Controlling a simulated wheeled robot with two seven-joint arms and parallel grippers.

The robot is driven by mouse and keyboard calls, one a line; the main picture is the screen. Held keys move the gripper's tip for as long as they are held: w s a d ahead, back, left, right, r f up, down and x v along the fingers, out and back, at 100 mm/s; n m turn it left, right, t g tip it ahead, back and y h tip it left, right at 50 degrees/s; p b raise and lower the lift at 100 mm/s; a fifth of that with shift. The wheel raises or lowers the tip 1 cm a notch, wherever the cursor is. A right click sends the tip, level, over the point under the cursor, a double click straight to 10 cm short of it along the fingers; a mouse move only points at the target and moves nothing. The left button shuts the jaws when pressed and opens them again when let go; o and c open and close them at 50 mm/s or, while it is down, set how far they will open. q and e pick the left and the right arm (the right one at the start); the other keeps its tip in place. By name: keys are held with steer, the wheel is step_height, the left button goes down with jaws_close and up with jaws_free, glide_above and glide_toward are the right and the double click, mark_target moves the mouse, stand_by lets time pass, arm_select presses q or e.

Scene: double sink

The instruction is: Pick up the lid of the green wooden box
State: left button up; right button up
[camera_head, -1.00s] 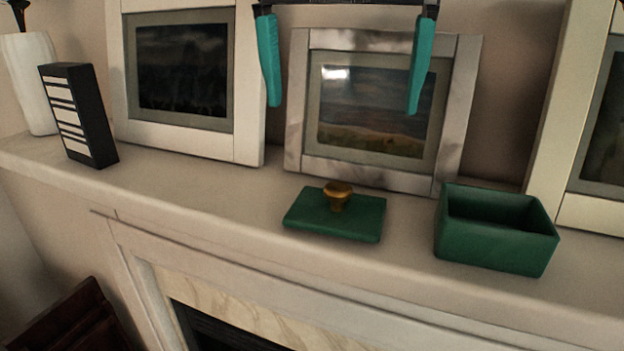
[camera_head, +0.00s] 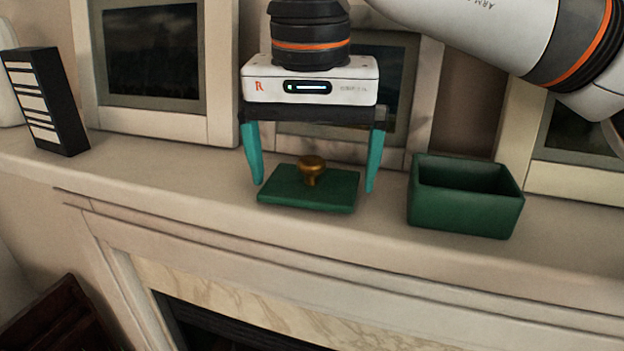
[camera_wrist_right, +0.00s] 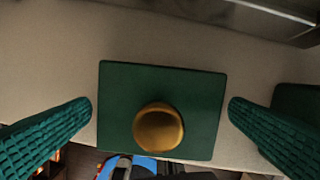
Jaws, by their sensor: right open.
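The green lid (camera_head: 330,190) lies flat on the mantel shelf, with a round brass knob (camera_head: 312,168) on its top. The open green box (camera_head: 464,208) stands to the right of the lid. My right gripper (camera_head: 316,187) is open above the lid, its two teal fingers pointing down on either side of it. In the right wrist view the lid (camera_wrist_right: 130,90) and its knob (camera_wrist_right: 158,128) lie between the spread fingers (camera_wrist_right: 160,105), with gaps on both sides. The gripper holds nothing. My left gripper is in neither view.
Framed pictures (camera_head: 222,125) lean against the wall behind the shelf. A black box with white stripes (camera_head: 45,102) stands at the left. The mantel shelf (camera_head: 170,180) is bare between it and the lid. The shelf's front edge drops off towards the fireplace.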

steer(key=c, duration=0.7)
steer(key=shift+r, duration=0.15)
